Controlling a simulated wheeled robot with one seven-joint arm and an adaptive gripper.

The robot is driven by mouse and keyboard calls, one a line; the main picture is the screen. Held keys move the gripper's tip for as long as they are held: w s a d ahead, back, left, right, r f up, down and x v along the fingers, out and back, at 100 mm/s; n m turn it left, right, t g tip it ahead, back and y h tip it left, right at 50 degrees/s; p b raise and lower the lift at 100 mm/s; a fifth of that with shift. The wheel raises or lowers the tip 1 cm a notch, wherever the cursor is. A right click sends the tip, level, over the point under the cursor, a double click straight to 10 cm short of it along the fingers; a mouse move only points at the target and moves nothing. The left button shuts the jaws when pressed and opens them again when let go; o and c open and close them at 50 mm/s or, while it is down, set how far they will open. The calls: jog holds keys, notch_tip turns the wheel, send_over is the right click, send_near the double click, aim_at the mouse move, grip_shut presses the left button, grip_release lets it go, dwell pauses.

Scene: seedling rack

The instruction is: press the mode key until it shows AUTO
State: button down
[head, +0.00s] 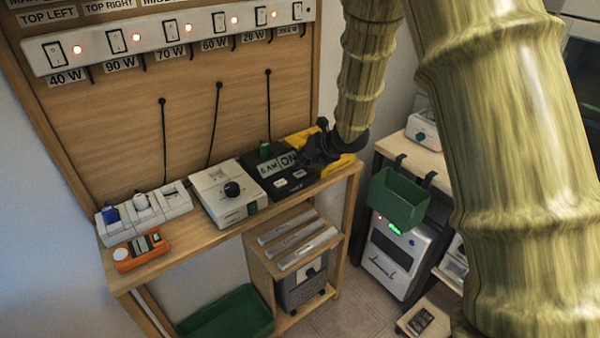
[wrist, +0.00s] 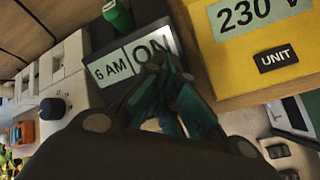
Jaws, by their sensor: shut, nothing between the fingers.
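The black timer box (head: 270,181) stands on the bench's right part. Its display (head: 287,161) reads "6 AM" and "ON"; the display also shows in the wrist view (wrist: 111,68), reading the same. Two small pale keys, a left one (head: 280,183) and a right one (head: 299,174), sit on its front part; their labels are too small to read, so I cannot tell which is the mode key. My gripper (head: 311,158) is shut and empty at the box's right side. In the wrist view its fingertips (wrist: 166,62) cover part of the display's lower right, and the keys are hidden.
A yellow box (head: 341,166) marked 230 V UNIT stands close to the right of the timer. A white box with a black knob (head: 228,199) stands to its left. A green object (wrist: 118,16) is behind the display. A green bin (head: 397,203) hangs beyond the bench's right end.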

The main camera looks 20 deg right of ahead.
aim_at(303, 172)
jog(key=shift+r+p, duration=1.8)
jog(key=shift+r, duration=0.75)
jog(key=shift+f, duration=0.1)
